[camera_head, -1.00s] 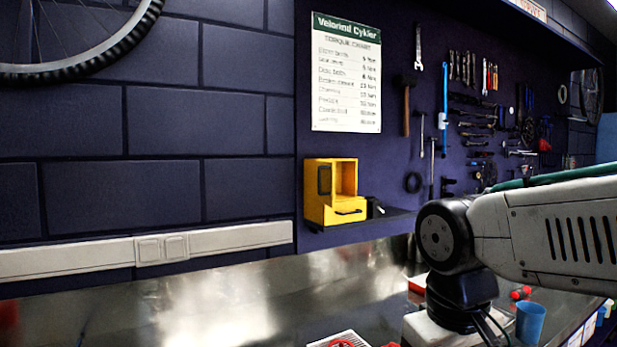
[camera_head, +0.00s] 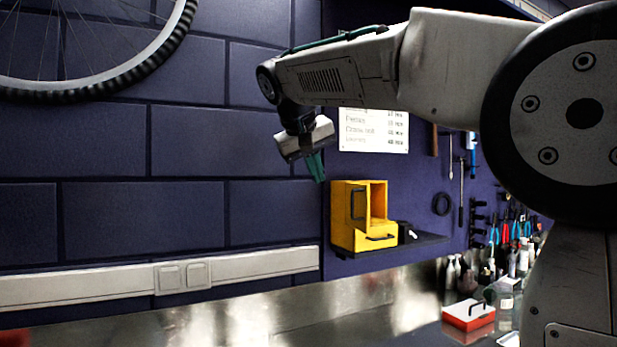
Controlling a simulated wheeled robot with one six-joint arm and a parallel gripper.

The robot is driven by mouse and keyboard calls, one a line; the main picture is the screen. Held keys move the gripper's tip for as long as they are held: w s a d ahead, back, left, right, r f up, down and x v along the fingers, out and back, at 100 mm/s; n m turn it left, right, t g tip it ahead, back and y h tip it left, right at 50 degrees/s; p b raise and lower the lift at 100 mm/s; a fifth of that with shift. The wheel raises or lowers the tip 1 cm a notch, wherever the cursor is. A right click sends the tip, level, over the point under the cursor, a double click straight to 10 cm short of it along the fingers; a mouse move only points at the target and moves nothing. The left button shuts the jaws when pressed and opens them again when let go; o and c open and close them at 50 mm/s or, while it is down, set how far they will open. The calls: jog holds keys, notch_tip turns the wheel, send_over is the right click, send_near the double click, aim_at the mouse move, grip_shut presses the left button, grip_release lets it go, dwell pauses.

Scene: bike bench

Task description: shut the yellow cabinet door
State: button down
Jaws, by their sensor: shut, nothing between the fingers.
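The yellow cabinet (camera_head: 339,222) sits on a dark wall shelf, with an open compartment at upper right and a drawer with a dark handle below. Its yellow door (camera_head: 358,187), with a dark handle on it, stands open at the left of the compartment. My gripper (camera_head: 317,171) has teal fingers that are shut and empty. It hangs pointing down, just above and left of the cabinet in the picture. I see a gap between the fingertips and the cabinet, but I cannot tell how far apart they are in depth.
The dark shelf (camera_head: 425,240) also holds a small black object (camera_head: 406,233) right of the cabinet. A torque chart (camera_head: 372,133) hangs above, partly hidden by my arm. A red box (camera_head: 468,315) and several bottles stand on the metal bench.

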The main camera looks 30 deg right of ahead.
jog(key=w+d+f, duration=0.2)
jog(key=d+f, duration=0.4)
jog(key=d, duration=0.2)
jog(key=shift+w+d+f, duration=0.15)
jog(key=shift+d+f, duration=0.05)
jog(key=shift+d, duration=0.1)
